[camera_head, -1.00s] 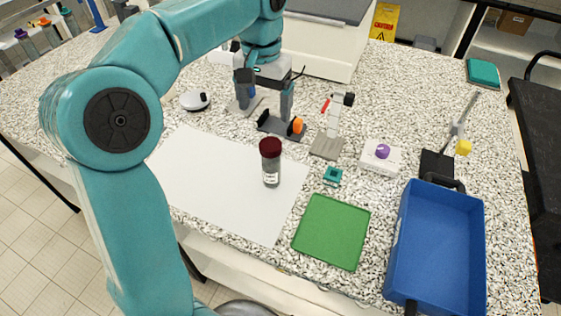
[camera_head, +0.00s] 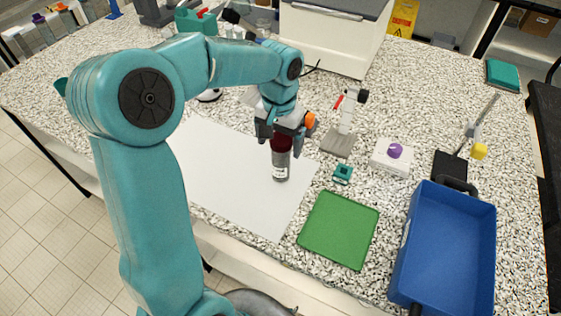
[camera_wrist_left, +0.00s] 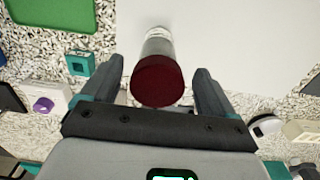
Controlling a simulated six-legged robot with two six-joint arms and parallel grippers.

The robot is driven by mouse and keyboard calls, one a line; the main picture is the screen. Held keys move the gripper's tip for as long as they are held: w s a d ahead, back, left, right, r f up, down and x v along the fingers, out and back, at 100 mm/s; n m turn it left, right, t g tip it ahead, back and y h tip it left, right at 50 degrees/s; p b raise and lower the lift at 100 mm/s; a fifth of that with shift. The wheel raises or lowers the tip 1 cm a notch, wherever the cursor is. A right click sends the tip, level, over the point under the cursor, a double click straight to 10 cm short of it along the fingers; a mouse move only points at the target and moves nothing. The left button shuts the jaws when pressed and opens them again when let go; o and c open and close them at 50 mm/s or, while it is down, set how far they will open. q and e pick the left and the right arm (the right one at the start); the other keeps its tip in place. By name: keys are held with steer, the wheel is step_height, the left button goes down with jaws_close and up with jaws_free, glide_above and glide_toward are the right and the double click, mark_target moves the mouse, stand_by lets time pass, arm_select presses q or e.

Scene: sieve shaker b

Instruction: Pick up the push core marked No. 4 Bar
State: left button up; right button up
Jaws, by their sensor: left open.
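The push core (camera_head: 280,170) is a clear upright tube with a dark red cap and a small white label. It stands on the white sheet (camera_head: 225,185). I cannot read its marking. My left gripper (camera_head: 281,145) is open and comes down at the core's cap, hiding part of it. In the left wrist view the red cap (camera_wrist_left: 158,82) shows between the two spread fingers of the gripper (camera_wrist_left: 160,72), with a gap on both sides. My right gripper is not in view.
A green tray (camera_head: 340,230) and a blue bin (camera_head: 445,250) are at the right front. A small teal block (camera_head: 342,174), a white box with a purple knob (camera_head: 391,157) and a grey-based stand (camera_head: 340,140) are right of the core. The sheet around the core is clear.

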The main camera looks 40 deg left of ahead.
arm_select(q)
steer(key=f, duration=0.3)
steer(key=shift+w+d, duration=0.1)
steer(key=shift+w, duration=0.2)
steer(key=shift+s, duration=0.2)
steer(key=shift+w, duration=0.15)
steer(key=c, duration=0.9)
jaws_close()
steer(key=shift+r, duration=0.1)
